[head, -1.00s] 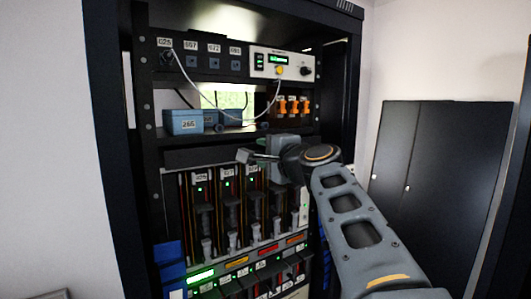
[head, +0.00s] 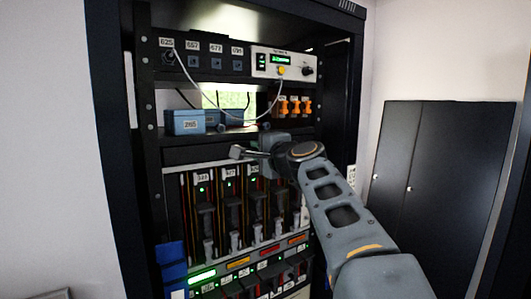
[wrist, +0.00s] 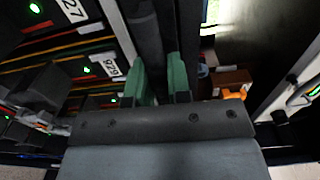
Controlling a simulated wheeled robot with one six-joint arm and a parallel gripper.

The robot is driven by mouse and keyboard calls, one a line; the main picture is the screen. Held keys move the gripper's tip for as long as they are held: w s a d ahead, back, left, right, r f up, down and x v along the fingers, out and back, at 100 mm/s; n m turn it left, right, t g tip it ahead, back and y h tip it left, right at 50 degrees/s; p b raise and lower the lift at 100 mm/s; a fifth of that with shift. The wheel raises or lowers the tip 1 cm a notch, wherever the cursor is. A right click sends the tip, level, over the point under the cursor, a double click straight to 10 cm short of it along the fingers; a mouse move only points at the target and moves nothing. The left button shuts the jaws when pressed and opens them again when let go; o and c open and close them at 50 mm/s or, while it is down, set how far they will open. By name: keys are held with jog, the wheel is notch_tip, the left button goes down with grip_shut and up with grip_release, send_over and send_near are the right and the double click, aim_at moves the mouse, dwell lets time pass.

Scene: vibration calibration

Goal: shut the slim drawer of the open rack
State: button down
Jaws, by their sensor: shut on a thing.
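The open rack (head: 147,105) fills the left and middle of the head view. The slim drawer looks to be the narrow dark front (head: 195,154) between the shelf and the row of upright modules; my arm hides its right part, and how far out it stands is hard to tell. My gripper (head: 258,153) is in front of this band, with a small grey block just left of its fingers. In the wrist view, the green fingers (wrist: 160,82) are shut on a dark bar (wrist: 147,35), probably the drawer's handle or front edge.
Just below the gripper are several upright modules (head: 230,210) with green lights. Above are a shelf with blue boxes (head: 186,122), orange connectors (head: 294,106) and a hanging white cable (head: 196,90). A dark cabinet (head: 440,170) stands at right.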

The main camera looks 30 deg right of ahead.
jog(key=shift+w+r, duration=0.1)
jog(key=c, duration=1.3)
grip_release()
jog(key=shift+w+a, duration=0.1)
jog(key=shift+w, duration=0.15)
jog(key=shift+o, duration=1.2)
jog(key=shift+s, duration=0.1)
jog(key=s+d+b, duration=0.1)
jog(key=s+b, duration=0.3)
jog(key=s, duration=0.9)
jog(key=shift+s+d, duration=0.3)
jog(key=shift+s, duration=0.1)
